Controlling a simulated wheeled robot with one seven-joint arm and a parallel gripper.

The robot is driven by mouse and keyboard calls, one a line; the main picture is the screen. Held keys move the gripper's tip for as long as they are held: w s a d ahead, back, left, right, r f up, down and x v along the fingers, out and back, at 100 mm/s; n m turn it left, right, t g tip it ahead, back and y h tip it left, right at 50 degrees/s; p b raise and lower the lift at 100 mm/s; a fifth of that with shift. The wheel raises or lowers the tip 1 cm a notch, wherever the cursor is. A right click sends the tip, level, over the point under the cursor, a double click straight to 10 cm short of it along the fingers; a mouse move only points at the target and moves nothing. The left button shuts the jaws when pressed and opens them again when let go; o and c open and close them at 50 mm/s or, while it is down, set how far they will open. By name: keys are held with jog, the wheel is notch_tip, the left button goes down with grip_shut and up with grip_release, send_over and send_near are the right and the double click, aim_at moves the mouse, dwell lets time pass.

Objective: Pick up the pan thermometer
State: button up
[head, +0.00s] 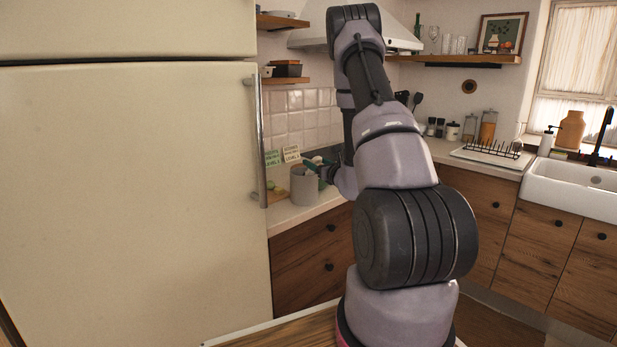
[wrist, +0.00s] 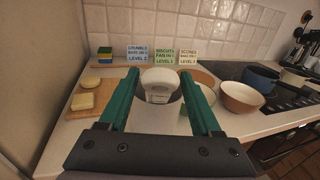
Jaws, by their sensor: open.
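In the wrist view a white rounded object (wrist: 158,93) with a small dark marking on its front shows between my fingers; it may be the pan thermometer, but I cannot tell for sure. My gripper (wrist: 159,74) is open, with one green finger on each side of this object in the picture. I cannot tell whether the fingers touch it. In the head view my gripper (head: 316,163) is over the counter by a grey cylinder (head: 303,188), partly hidden by my arm. No thermometer can be made out in the head view.
A board (wrist: 93,101) with pale pieces lies left, with a sponge (wrist: 105,55) behind. Three cards, one reading "Crumble" (wrist: 138,55), stand at the tiled wall. A brown bowl (wrist: 242,97) and blue pot (wrist: 260,78) are right. The fridge (head: 130,190) stands left of the counter.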

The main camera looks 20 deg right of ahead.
jog(key=shift+w+a, duration=0.1)
jog(key=shift+w, duration=1.25)
grip_shut()
notch_tip(320, 180, up, 10)
notch_tip(320, 180, up, 13)
dwell(0.9)
jog(key=shift+s, duration=0.1)
